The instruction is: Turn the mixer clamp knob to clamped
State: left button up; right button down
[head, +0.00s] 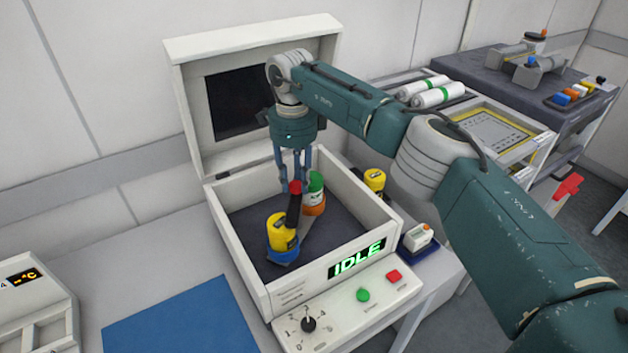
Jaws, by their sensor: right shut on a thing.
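The mixer (222,222) is an open white box with its lid (185,90) raised. Inside, a yellow jar (281,232) sits in a blue holder (283,256), and a jar with a green top (315,186) sits in an orange holder (314,209). Between them stands the clamp knob, a black piece with a red top (295,187). My right gripper (294,182) reaches down from above and is shut on the knob's red top. The fingers partly hide it, and its exact turn angle is hard to tell. My left gripper is out of view.
The mixer's front panel shows IDLE (357,259) above a green button (363,295), a red button (393,276) and a black dial (309,324). A yellow jar (375,180) stands right of the box. A blue mat (165,320) lies clear at front left.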

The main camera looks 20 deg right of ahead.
aim_at(296, 184)
jog(key=shift+r+m, duration=0.1)
jog(key=shift+m, duration=1.5)
jog(key=shift+w+m, duration=0.1)
jog(key=shift+m, duration=0.2)
jog(key=c, duration=1.3)
grip_release()
jog(key=shift+c, duration=0.2)
jog(key=shift+r, duration=0.15)
notch_tip(296, 184, up, 12)
jog(key=shift+f, duration=0.2)
